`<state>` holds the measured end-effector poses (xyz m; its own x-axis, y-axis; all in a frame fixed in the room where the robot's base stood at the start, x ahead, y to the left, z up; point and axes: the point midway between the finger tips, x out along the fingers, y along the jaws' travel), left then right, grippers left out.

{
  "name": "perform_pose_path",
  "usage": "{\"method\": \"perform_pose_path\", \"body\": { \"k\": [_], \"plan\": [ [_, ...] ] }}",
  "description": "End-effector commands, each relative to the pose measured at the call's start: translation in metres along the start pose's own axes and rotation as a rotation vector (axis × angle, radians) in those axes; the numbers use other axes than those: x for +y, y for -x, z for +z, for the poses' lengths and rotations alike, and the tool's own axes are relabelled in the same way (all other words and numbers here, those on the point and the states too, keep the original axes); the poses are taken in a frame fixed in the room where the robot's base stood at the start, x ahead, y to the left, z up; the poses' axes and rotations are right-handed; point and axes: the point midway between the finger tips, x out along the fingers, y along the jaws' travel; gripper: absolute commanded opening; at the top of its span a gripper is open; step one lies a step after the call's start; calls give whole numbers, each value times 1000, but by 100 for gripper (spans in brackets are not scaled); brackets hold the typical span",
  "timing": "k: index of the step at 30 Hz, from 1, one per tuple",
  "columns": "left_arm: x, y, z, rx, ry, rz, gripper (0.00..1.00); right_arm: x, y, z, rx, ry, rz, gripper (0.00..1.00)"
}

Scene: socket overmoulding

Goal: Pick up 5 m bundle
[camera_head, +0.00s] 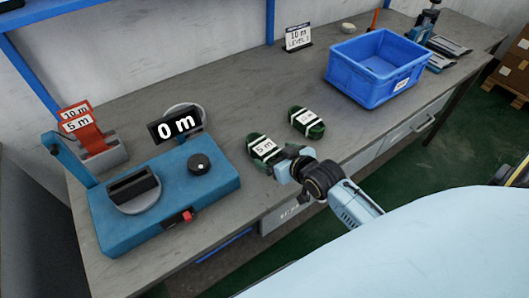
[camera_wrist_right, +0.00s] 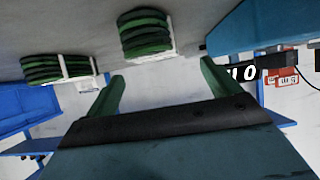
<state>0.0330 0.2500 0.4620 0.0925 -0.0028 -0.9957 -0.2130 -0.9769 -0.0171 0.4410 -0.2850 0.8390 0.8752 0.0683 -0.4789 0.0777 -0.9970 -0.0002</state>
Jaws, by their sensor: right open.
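The 5 m bundle (camera_head: 262,148), a dark green coil with white bands and a "5 m" label, lies on the grey workbench. My right gripper (camera_head: 278,162) is just to its right and near side. In the right wrist view, the open right gripper (camera_wrist_right: 160,85) has its two green fingers spread, with nothing between them. The bundle (camera_wrist_right: 145,34) shows beyond the fingertips, roughly in line with the gap. I cannot tell if a finger touches it. My left gripper is not in view.
A second green bundle (camera_head: 307,122), its label hard to read, lies close to the right; it also shows in the wrist view (camera_wrist_right: 56,68). A blue machine (camera_head: 165,195) with a "0 m" display (camera_head: 175,126) stands left. A blue crate (camera_head: 378,68) stands behind, right.

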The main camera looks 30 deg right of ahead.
Motion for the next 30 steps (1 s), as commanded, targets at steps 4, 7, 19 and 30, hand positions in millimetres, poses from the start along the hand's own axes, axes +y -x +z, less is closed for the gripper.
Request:
{"method": "perform_pose_path", "body": {
  "k": [4,7,19,30],
  "plan": [
    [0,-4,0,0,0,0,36,3,-14,-1,1,0,0,89],
    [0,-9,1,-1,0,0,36,6,-31,-2,1,1,0,89],
    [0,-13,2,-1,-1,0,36,6,-52,-2,-1,1,0,89],
    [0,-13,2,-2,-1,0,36,6,-52,-2,-1,1,0,47]
  ]
}}
